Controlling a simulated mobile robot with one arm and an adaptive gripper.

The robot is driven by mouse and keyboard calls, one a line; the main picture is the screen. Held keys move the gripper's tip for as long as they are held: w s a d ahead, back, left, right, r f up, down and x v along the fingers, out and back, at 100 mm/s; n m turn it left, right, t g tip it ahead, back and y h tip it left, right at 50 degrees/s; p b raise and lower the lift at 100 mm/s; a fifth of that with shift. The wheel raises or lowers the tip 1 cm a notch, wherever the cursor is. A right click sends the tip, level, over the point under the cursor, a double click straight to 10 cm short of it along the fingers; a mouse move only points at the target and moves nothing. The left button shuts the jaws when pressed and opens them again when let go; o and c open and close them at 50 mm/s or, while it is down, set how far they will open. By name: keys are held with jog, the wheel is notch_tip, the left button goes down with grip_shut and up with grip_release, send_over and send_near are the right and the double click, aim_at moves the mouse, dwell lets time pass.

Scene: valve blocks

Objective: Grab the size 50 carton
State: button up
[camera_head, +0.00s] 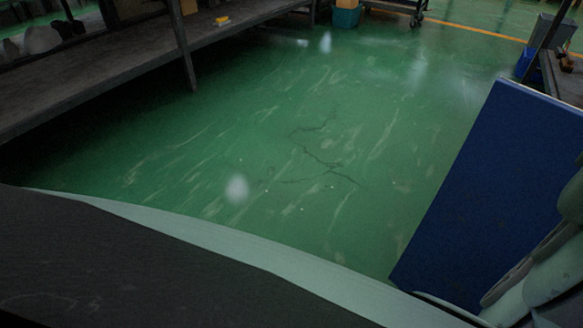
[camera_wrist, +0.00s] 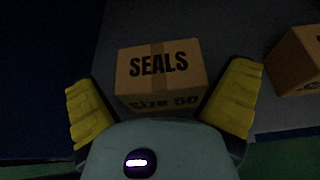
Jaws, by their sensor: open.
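The size 50 carton (camera_wrist: 158,73) is a brown cardboard box in the wrist view. It is marked "SEALS" on its upper part and "SIZE 50" on its lower face. It rests on a grey surface (camera_wrist: 225,40). My gripper (camera_wrist: 165,95) is open, with a yellow finger on either side of the carton's near part. I cannot tell how far above or in front of the carton the fingers are. The palm covers the carton's lower edge. Neither the carton nor my gripper shows clearly in the head view.
A second brown carton (camera_wrist: 297,62) stands to the right in the wrist view, partly cut off. In the head view a blue panel (camera_head: 490,195) stands at the right and a dark bench (camera_head: 120,62) at the upper left. The green floor (camera_head: 290,150) between them is clear.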

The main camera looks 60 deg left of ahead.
jog(key=c, duration=1)
jog(key=shift+c, duration=0.2)
jog(key=shift+r, duration=0.1)
